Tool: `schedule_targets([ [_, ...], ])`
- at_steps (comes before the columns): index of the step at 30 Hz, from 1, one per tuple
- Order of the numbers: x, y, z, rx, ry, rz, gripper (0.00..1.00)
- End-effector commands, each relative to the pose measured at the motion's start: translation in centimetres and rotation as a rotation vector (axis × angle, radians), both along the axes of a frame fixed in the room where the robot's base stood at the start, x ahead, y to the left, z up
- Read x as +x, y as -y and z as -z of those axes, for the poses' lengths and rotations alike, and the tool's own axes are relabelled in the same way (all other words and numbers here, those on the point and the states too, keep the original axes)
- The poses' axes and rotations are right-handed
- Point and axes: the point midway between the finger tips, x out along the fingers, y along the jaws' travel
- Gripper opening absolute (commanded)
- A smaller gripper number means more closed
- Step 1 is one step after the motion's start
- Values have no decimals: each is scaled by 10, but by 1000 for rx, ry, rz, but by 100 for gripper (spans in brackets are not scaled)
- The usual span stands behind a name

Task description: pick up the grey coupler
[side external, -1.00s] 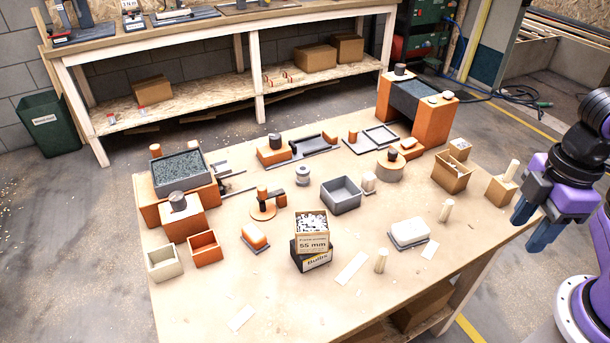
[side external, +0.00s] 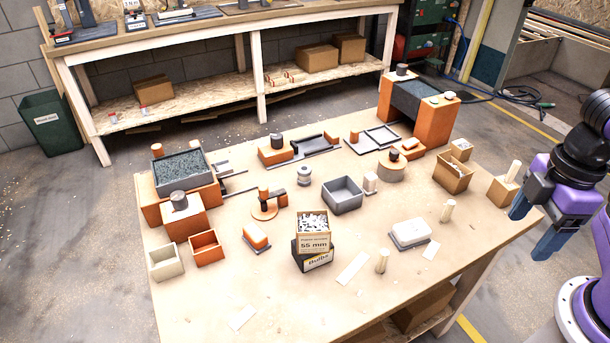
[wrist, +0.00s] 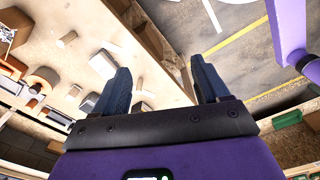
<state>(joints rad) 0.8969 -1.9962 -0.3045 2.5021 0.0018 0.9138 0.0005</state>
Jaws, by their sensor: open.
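The grey coupler (side external: 303,176) appears to be the small, spool-shaped grey piece standing upright near the middle of the table, left of the grey open box. Nothing touches it. My gripper (side external: 529,232) is open and empty off the right edge of the table, far from the coupler. In the wrist view my two dark blue fingers (wrist: 160,72) are apart with nothing between them. I cannot make out the coupler in that view.
A grey open box (side external: 342,196) stands right of the coupler, and an orange fixture with a post (side external: 266,205) stands front left. A carton of white pieces (side external: 312,232) sits on a black box in front. Wooden pegs (side external: 447,211) and a cardboard box (side external: 452,175) lie toward my gripper.

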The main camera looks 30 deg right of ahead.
Motion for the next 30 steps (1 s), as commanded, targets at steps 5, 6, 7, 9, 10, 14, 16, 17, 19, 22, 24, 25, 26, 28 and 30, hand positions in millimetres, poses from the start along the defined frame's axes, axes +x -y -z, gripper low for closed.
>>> schedule_targets([
  [5, 0, 0, 0, 0, 0, 0, 73],
  [6, 0, 0, 0, 0, 0, 1, 73],
  [7, 0, 0, 0, 0, -1, 4, 73],
  [9, 2, -2, 0, -2, -14, 28, 73],
  [10, 3, -4, 1, -3, -23, 45, 73],
  [14, 15, -16, 3, -8, -97, 190, 73],
  [16, 25, -26, 5, -7, -156, 304, 73],
  [17, 29, -31, 6, -6, -182, 356, 73],
  [19, 42, -42, 9, -3, -245, 478, 73],
  [22, 62, -57, 13, 8, -333, 649, 73],
  [24, 77, -67, 16, 17, -395, 769, 73],
  [25, 84, -71, 18, 21, -423, 819, 73],
  [26, 92, -76, 20, 27, -450, 870, 73],
  [28, 111, -84, 24, 42, -512, 989, 73],
  [30, 131, -91, 28, 60, -575, 1107, 73],
])
